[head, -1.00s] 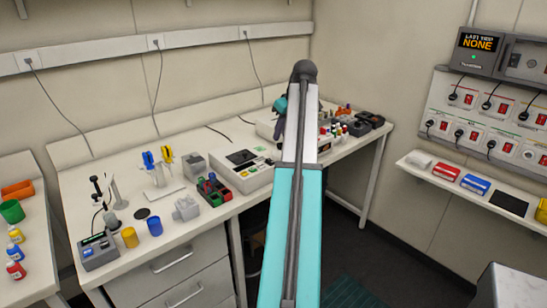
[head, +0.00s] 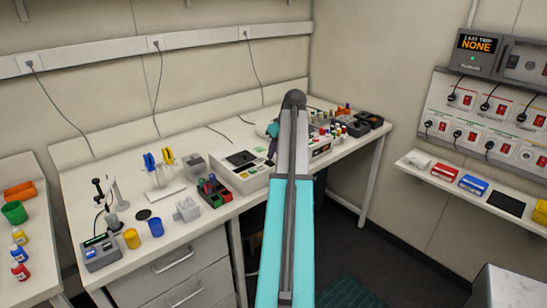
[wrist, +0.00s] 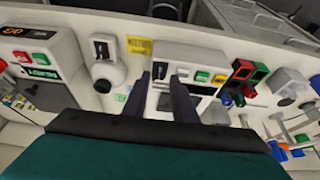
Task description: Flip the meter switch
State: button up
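A white bench meter (head: 228,176) with a dark screen and small coloured buttons stands on the bench, left of my arm in the head view. In the wrist view its front panel (wrist: 192,87) carries a small black switch (wrist: 161,69) beside green and red buttons. No label naming it as the meter is readable. My gripper (wrist: 160,76) is open, its two dark fingers apart with the switch area showing between their tips. I cannot tell if they touch the panel. In the head view the gripper (head: 272,143) is partly hidden behind my arm.
Beside the meter in the wrist view are a white device with a round knob (wrist: 106,72) and a red-display unit (wrist: 32,55). A red, green and blue tube rack (head: 212,190) stands close on the other side. The wall socket panel (head: 485,120) is far right.

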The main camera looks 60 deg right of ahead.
aim_at(271, 163)
jog(key=shift+p+x, duration=0.4)
jog(key=shift+x, duration=1.75)
jog(key=shift+c, duration=0.4)
